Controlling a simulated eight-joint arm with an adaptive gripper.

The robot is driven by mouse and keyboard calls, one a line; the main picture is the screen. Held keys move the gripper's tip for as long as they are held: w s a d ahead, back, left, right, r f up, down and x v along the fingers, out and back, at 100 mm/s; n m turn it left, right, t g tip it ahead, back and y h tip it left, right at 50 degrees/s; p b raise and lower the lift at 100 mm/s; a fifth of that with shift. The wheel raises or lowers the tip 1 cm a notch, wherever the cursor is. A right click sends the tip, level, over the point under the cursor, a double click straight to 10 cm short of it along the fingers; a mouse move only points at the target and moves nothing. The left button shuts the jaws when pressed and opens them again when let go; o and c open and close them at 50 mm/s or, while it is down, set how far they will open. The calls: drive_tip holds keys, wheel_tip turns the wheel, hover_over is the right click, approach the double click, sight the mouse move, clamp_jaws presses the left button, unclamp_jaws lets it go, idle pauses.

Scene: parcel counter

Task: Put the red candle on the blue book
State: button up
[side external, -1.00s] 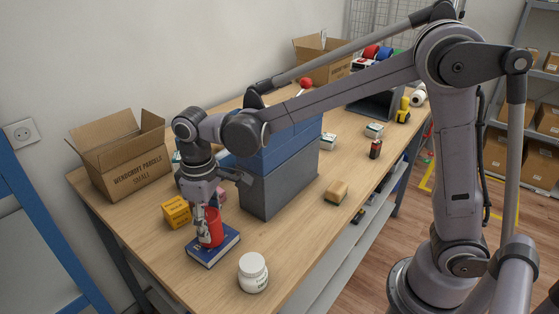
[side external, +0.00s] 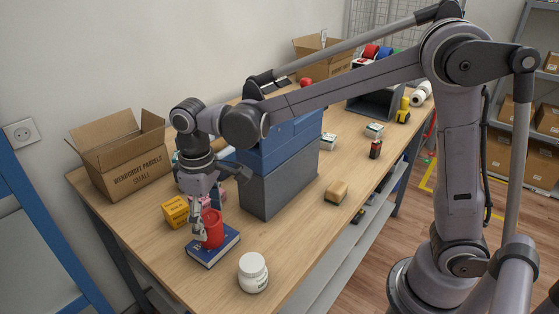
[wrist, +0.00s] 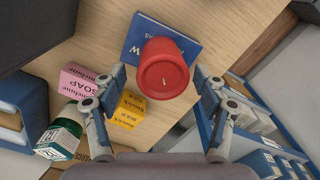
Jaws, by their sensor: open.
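The red candle (side external: 212,228) stands upright on the blue book (side external: 228,245) near the front of the counter. In the wrist view the candle (wrist: 163,70) shows its round top with a wick, and the book (wrist: 142,33) lies beneath it. My gripper (side external: 207,215) is just above and around the candle's upper part in the side view. In the wrist view its two fingers (wrist: 160,78) are apart, with a gap on each side of the candle. The candle's lower edge is partly hidden by a finger in the side view.
A yellow box (side external: 175,212) and a pink soap box (wrist: 80,80) stand close by. A white jar (side external: 253,272) is in front of the book. Stacked grey and blue bins (side external: 278,180) rise close to the right. An open carton (side external: 125,160) is at the left.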

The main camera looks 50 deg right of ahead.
sight(209, 216)
wheel_tip(209, 216, up, 10)
drive_tip(key=shift+r, duration=0.25)
idle(0.4)
